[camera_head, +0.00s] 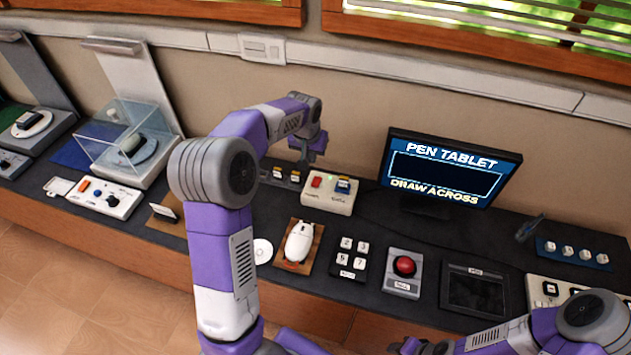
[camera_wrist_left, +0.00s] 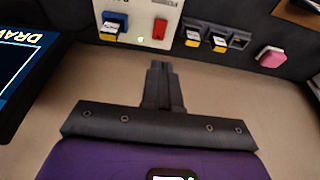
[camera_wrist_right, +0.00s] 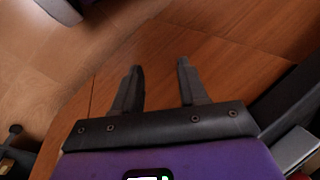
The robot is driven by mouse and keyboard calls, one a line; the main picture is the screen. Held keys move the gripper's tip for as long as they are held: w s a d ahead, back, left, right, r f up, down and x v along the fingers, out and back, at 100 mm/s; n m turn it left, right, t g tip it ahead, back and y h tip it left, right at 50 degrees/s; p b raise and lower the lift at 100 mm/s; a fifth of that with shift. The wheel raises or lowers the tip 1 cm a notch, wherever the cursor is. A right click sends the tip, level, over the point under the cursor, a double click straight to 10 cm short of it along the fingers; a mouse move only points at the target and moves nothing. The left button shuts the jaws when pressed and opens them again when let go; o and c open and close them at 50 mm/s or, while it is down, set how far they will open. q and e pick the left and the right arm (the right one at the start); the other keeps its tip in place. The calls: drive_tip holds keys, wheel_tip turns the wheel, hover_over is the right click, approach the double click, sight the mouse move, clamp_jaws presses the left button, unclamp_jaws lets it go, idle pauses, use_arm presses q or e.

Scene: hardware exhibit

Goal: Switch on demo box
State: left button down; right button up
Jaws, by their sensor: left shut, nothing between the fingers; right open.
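The white demo box (camera_head: 327,199) stands at the back of the dark counter, left of the monitor. My right gripper (camera_wrist_right: 160,72) is open and empty above the wood at the counter's front.
The monitor (camera_head: 450,170) reads "PEN TABLET". In front lie a white mouse (camera_head: 299,242), a keypad (camera_head: 352,256), a red button (camera_head: 404,266) and a tablet (camera_head: 474,291). A clear case (camera_head: 125,140) stands at the left. Small yellow-topped switches (camera_wrist_left: 193,38) sit beside the box.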

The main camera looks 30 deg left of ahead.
use_arm(q)
drive_tip(key=shift+r, duration=0.15)
drive_tip(key=shift+w+a+r+p, duration=0.2)
drive_tip(key=shift+w+r+p, duration=0.1)
drive_tip(key=shift+w+p, duration=0.5)
drive_tip(key=shift+s, duration=0.1)
drive_tip(key=w+p+v, duration=0.1)
drive_tip(key=p+v, duration=0.1)
drive_tip(key=v, duration=0.4)
drive_tip(key=w+a+r+p+v, duration=0.1)
drive_tip(key=p+v, duration=0.2)
drive_tip(key=v, duration=0.4)
drive_tip(key=shift+w+d+r, duration=0.2)
drive_tip(key=shift+w, duration=0.1)
